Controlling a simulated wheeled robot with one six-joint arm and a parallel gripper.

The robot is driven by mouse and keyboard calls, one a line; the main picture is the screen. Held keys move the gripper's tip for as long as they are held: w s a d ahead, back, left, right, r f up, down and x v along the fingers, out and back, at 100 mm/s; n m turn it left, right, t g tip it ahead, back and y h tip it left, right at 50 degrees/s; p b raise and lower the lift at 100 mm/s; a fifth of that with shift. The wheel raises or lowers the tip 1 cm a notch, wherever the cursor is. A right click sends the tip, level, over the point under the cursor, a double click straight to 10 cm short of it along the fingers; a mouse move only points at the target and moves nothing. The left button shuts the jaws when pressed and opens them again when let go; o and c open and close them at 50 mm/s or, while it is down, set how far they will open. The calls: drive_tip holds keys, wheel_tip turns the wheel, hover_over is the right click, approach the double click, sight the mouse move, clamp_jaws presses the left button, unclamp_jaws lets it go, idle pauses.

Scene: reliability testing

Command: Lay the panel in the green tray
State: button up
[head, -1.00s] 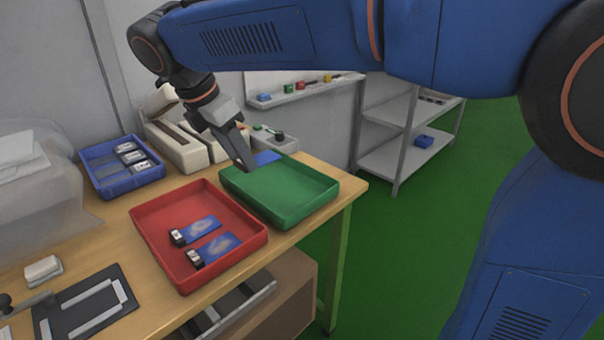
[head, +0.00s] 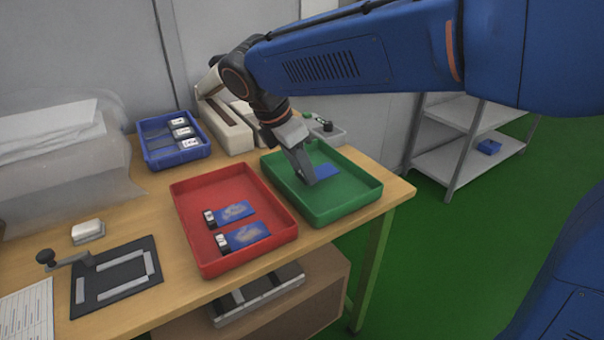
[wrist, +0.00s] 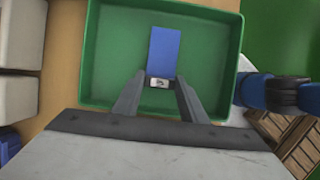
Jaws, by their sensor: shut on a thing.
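The panel (head: 327,172) is a flat blue plate, and in the wrist view the blue plate (wrist: 164,50) has a pale end block with a dark mark. My gripper (head: 308,181) points down inside the green tray (head: 345,208). In the wrist view its fingers (wrist: 159,84) close on the panel's end block from both sides, and the blue part extends away from them. The panel is within the walls of the green tray (wrist: 91,60). I cannot tell whether it touches the floor. The fingers hide part of it in the head view.
A red tray (head: 205,262) with two marked blue panels (head: 236,211) stands close to the left of the green tray. A blue bin (head: 165,160) with several parts stands behind. A black fixture plate (head: 115,275) lies front left. The table edge is close on the right.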

drive_tip(key=shift+f, duration=0.95)
drive_tip(key=shift+f, duration=0.15)
drive_tip(key=o, duration=1)
drive_tip(key=v, duration=1.2)
drive_tip(key=shift+a, duration=0.1)
